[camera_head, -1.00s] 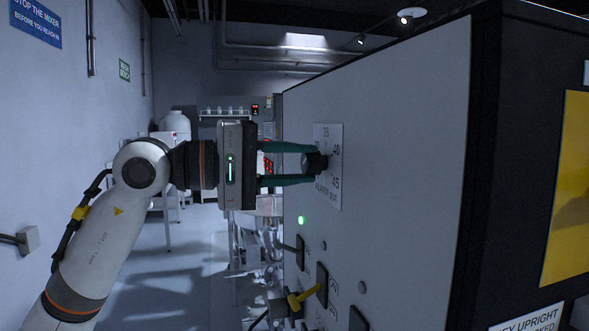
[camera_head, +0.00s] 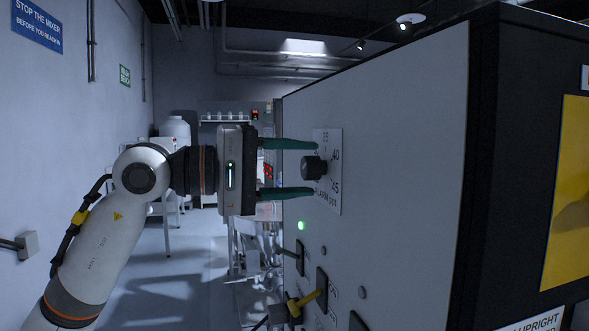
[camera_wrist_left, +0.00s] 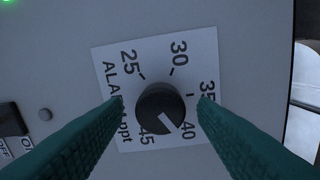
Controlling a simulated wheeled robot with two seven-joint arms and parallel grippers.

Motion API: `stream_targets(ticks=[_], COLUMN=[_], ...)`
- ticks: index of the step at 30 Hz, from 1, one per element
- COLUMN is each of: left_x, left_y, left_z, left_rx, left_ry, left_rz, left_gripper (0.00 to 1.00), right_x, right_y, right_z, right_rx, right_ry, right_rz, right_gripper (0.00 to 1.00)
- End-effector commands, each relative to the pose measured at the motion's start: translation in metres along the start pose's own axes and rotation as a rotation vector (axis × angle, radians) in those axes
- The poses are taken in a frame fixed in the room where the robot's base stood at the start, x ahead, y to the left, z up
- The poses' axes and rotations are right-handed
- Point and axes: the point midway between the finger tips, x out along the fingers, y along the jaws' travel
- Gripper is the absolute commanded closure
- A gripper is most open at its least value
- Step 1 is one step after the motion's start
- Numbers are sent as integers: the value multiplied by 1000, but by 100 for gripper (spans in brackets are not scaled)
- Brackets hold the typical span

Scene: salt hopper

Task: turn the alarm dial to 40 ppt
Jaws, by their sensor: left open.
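The alarm dial is a black round knob (camera_head: 313,168) on a white scale plate (camera_head: 328,202) on the grey panel. In the left wrist view the knob (camera_wrist_left: 160,108) has a white pointer line directed to the lower right, toward the 40 mark. The plate (camera_wrist_left: 108,70) there reads 25, 30, 35, 40, 45 and "ALARM ppt", partly covered by my fingers. My left gripper (camera_head: 316,168) is open, its green fingers on either side of the knob with a gap to it on both sides. My right gripper is not in view.
Below the dial are a lit green lamp (camera_head: 301,225) and several switches, one with a yellow lever (camera_head: 306,298). The grey panel (camera_head: 410,150) stands close on the right. Open floor (camera_head: 160,270) lies to the left, with shelving behind.

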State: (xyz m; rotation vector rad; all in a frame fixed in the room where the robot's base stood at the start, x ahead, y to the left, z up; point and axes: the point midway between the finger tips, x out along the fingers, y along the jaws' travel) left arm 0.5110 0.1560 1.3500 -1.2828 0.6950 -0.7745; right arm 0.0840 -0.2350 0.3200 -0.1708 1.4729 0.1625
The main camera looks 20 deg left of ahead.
Motion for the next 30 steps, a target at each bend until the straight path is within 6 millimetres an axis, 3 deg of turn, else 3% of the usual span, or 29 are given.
stream_targets(ticks=[5,15,21,30], left_x=[-11,-79,-110,-120], left_y=[1,3,2,0], left_z=[1,1,1,0], left_rx=[0,-2,-1,0], left_ry=[-4,-5,-3,0], left_rz=[0,1,1,1], left_gripper=[47,47,47,47], right_x=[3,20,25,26], right_y=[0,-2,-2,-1], right_z=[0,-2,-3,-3], right_rx=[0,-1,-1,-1], right_ry=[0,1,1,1], right_rz=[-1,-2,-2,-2], right_gripper=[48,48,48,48])
